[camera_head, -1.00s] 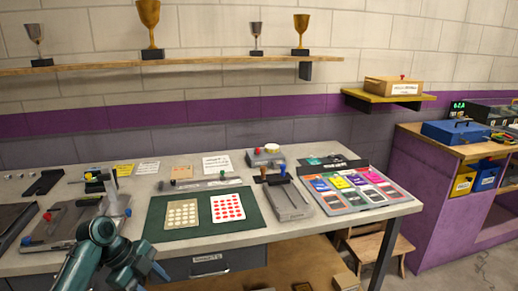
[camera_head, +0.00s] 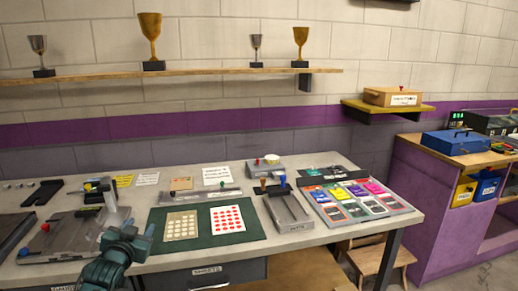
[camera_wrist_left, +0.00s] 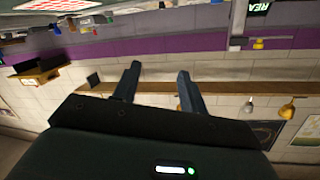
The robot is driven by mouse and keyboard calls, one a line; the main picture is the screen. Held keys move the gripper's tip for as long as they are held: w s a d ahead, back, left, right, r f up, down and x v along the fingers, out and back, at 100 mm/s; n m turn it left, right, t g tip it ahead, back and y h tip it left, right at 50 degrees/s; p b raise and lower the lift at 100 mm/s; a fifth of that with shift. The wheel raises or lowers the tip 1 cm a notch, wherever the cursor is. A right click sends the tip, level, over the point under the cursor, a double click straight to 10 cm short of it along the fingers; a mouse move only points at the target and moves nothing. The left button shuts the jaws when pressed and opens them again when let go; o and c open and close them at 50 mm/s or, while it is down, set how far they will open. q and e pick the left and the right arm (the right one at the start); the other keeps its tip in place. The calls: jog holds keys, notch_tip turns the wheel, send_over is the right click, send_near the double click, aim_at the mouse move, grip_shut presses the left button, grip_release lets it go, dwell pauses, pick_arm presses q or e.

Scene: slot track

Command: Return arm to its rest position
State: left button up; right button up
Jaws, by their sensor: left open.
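My left gripper (camera_head: 140,232) is low at the left in the head view, in front of the workbench (camera_head: 335,222). It points away over the bench's front edge. In the left wrist view my left gripper (camera_wrist_left: 157,78) shows two fingers spread apart with nothing between them. That view looks toward the wall and appears upside down, with the trophy shelf (camera_wrist_left: 222,89) beyond the fingers. My right gripper is in neither view.
A grey device with an upright post (camera_head: 70,236) stands just left of my left gripper. A green mat (camera_head: 207,241) with two dotted cards lies to its right. A grey slotted fixture (camera_head: 288,212) and a tray of coloured packets (camera_head: 352,204) are further right.

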pick_arm(q)
jog(key=s+d+f+g+h, duration=0.25)
jog(key=s+d+f, duration=0.65)
jog(key=s+f, duration=0.5)
jog(key=s+d+f+g, duration=0.1)
jog(key=s+d+f, duration=0.1)
jog(key=s, duration=0.5)
jog(key=s+d+f+g+h, duration=0.1)
jog(key=s+d+f, duration=0.1)
jog(key=s+d, duration=0.2)
jog(key=s+d+f+g, duration=0.1)
jog(key=s+d, duration=0.2)
jog(key=s, duration=0.8)
jog(key=shift+f+h, duration=0.35)
jog(key=shift+f, duration=0.05)
